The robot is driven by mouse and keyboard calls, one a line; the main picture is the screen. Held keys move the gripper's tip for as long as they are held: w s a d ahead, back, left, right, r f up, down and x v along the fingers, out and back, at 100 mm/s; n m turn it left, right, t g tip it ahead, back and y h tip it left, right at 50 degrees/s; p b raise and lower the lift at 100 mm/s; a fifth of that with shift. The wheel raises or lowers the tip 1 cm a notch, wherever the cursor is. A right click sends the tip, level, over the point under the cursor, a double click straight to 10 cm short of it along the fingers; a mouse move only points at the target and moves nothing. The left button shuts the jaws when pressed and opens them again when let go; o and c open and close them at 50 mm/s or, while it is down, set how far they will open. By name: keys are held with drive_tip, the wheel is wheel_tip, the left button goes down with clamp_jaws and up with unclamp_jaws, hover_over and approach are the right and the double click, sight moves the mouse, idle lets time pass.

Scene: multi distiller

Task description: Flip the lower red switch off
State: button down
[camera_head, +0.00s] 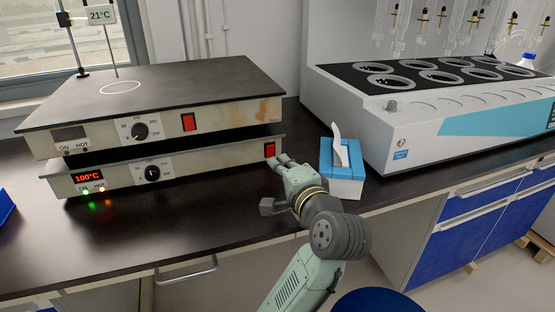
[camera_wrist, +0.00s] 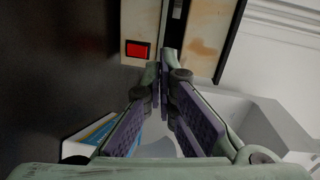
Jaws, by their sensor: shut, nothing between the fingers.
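The lower hot plate (camera_head: 215,160) has a red switch (camera_head: 270,150) at the right end of its front panel. Its display (camera_head: 88,178) reads 100°C, and green and orange lights glow below it. In the wrist view the lower red switch (camera_wrist: 138,50) is lit red and lies left of the fingertips. My gripper (camera_head: 281,160) is shut and empty, with its tips close to the panel's right end, just right of and slightly below the switch. In the wrist view the shut fingertips (camera_wrist: 164,62) appear beside the switch, apart from it in the picture. Whether they touch the panel is unclear.
The upper hot plate (camera_head: 150,88) sits above, with its own red switch (camera_head: 189,122) and a dark display. A blue and white tissue box (camera_head: 342,172) stands close right of my gripper. A large white multi-well unit (camera_head: 420,130) is farther right.

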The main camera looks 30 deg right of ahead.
sight(274, 149)
drive_tip(key=shift+m+g+h, duration=0.3)
drive_tip(key=shift+m+g, duration=0.3)
drive_tip(key=shift+m, duration=0.2)
drive_tip(key=s+d+f, duration=0.3)
drive_tip(key=shift+s+d+f, duration=0.1)
drive_tip(key=shift+d+f, duration=0.1)
drive_tip(key=x, duration=0.4)
drive_tip(key=r+p+x, duration=0.1)
drive_tip(key=x, duration=0.4)
drive_tip(key=p+x, duration=0.1)
drive_tip(key=x, duration=0.4)
drive_tip(key=shift+r, duration=0.25)
drive_tip(key=w+r+g+p, duration=0.1)
drive_tip(key=p, duration=0.3)
drive_tip(key=shift+r, duration=0.1)
drive_tip(key=shift+f, duration=0.4)
